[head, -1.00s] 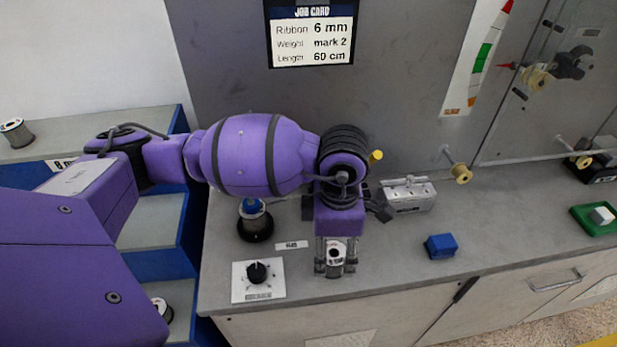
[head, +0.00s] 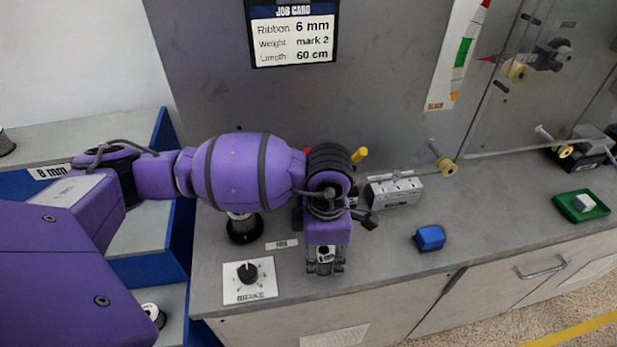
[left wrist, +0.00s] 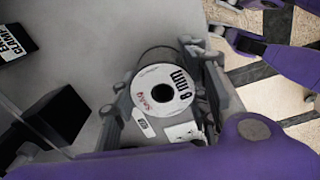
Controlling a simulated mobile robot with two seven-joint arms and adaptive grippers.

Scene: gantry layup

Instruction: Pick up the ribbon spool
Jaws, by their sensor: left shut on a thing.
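My left gripper (head: 325,264) is shut on the ribbon spool (head: 325,252), over the grey worktop near its front edge. In the left wrist view the spool (left wrist: 188,76) shows its white round end with a dark centre hole, and it sits between the two fingers (left wrist: 165,88). In the head view the gripper hides most of the spool. I cannot tell whether it touches the worktop.
A brake dial panel (head: 247,284) lies left of the gripper. Behind it stands a dark round base (head: 244,230). A grey metal block (head: 396,192), a blue block (head: 429,238) and a green tray (head: 562,207) are to the right. Blue-sided shelves (head: 150,268) hold another spool (head: 153,312).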

